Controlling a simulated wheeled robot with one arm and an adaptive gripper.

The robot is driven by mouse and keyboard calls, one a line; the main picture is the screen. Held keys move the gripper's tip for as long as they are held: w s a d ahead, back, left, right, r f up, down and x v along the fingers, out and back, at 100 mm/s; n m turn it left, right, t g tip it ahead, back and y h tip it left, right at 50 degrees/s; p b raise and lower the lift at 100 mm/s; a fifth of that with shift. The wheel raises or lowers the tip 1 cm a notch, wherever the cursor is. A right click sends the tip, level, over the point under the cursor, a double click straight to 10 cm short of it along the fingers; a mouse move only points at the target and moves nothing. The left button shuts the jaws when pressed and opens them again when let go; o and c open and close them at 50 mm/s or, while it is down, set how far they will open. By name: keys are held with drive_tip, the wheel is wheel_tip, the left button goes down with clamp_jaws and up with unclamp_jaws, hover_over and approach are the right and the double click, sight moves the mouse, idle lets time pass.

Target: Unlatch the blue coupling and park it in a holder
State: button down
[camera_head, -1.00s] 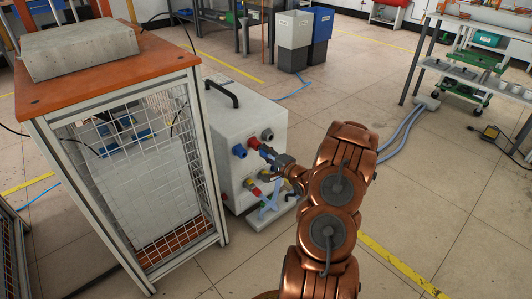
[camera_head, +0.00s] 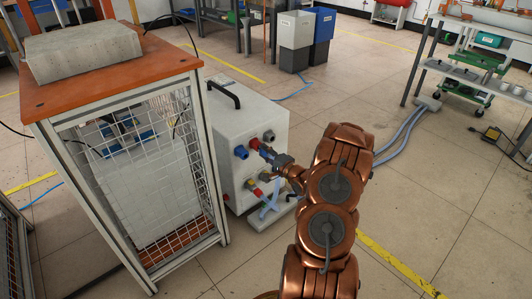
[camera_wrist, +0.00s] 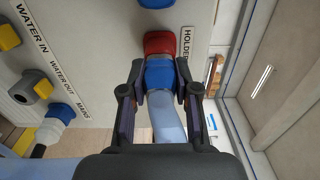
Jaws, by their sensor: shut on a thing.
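My gripper (camera_wrist: 160,78) is shut on the blue coupling (camera_wrist: 159,73), one finger on each side of its collar. A pale blue hose (camera_wrist: 168,120) runs from the coupling back under my gripper. The coupling's front meets a red fitting (camera_wrist: 160,43) on the panel beside the HOLDER label (camera_wrist: 186,40); how deeply it is seated cannot be told. In the head view my gripper (camera_head: 267,154) is at the front of the grey heater box (camera_head: 240,115), where it partly hides the coupling. A blue fitting (camera_head: 241,152) shows to its left.
The wrist view shows yellow fittings (camera_wrist: 32,88) by the WATER IN and WATER OUT labels, and a blue plug (camera_wrist: 54,120) near MAINS. A mesh-sided cart (camera_head: 150,190) stands close left of the box. Floor to the right of my arm is open.

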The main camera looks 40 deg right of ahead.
drive_tip(key=c, duration=0.8)
unclamp_jaws()
drive_tip(key=shift+s+a, duration=0.15)
drive_tip(key=shift+s, duration=5.85)
drive_tip(key=shift+r, duration=0.1)
